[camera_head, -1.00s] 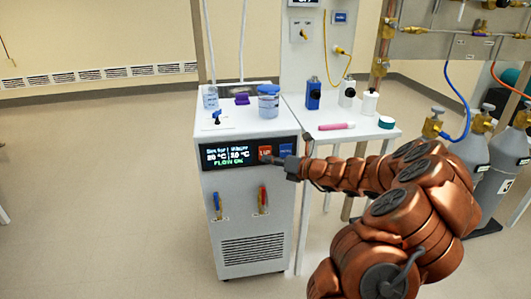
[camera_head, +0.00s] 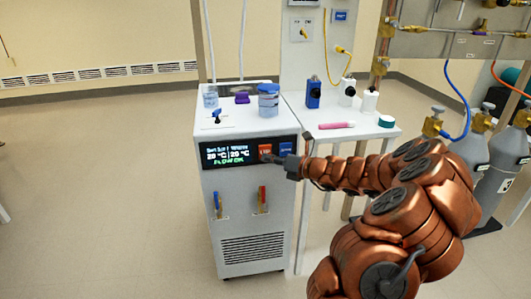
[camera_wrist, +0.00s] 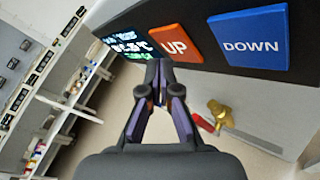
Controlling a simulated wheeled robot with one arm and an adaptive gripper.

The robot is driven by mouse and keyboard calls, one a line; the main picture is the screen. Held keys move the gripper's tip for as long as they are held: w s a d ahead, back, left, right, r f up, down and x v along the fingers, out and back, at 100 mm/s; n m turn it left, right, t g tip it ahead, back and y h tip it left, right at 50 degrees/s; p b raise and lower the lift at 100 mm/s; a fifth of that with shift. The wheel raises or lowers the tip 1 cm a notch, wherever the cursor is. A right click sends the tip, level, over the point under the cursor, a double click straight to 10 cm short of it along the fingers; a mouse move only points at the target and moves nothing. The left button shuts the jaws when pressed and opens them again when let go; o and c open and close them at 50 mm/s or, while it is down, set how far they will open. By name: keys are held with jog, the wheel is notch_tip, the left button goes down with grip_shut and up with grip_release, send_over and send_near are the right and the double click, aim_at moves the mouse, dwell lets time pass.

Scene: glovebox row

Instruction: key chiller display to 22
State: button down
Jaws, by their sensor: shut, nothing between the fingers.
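The chiller (camera_head: 250,190) is a white cabinet with a black front panel. Its display (camera_head: 223,155) seems to read 20 °C on both sides, with green FLOW OK below. The orange UP button (camera_head: 265,148) and blue DOWN button (camera_head: 286,148) sit right of the display. In the wrist view the UP button (camera_wrist: 175,43) and DOWN button (camera_wrist: 250,37) are large, and the display (camera_wrist: 128,42) is partly cut off. My gripper (camera_head: 268,158) is shut and empty, its tips at the lower part of UP. In the wrist view my gripper (camera_wrist: 161,85) points just below UP; contact cannot be told.
Below the panel are a blue-handled valve (camera_head: 217,204) and a red-handled valve (camera_head: 263,198). Cups stand on the chiller top. Gas cylinders (camera_head: 495,170) stand farther right. The floor at left is clear.

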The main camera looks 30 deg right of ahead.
jog(key=shift+w+d+r+p, duration=0.1)
jog(key=shift+w+p, duration=0.25)
jog(key=shift+p, duration=0.4)
jog(key=shift+w+d+p, duration=0.2)
jog(key=shift+w+p, duration=0.2)
jog(key=shift+p, duration=0.2)
dwell(0.9)
dwell(0.3)
jog(key=shift+s+a+p, duration=0.15)
jog(key=shift+s+p, duration=0.15)
jog(key=shift+s, duration=0.25)
jog(key=shift+s+a, duration=0.1)
jog(key=shift+s, duration=0.1)
jog(key=s, duration=0.1)
jog(key=s+a, duration=0.1)
jog(key=s, duration=0.1)
jog(key=s+a+p, duration=0.1)
jog(key=shift+s, duration=0.3)
dwell(2.0)
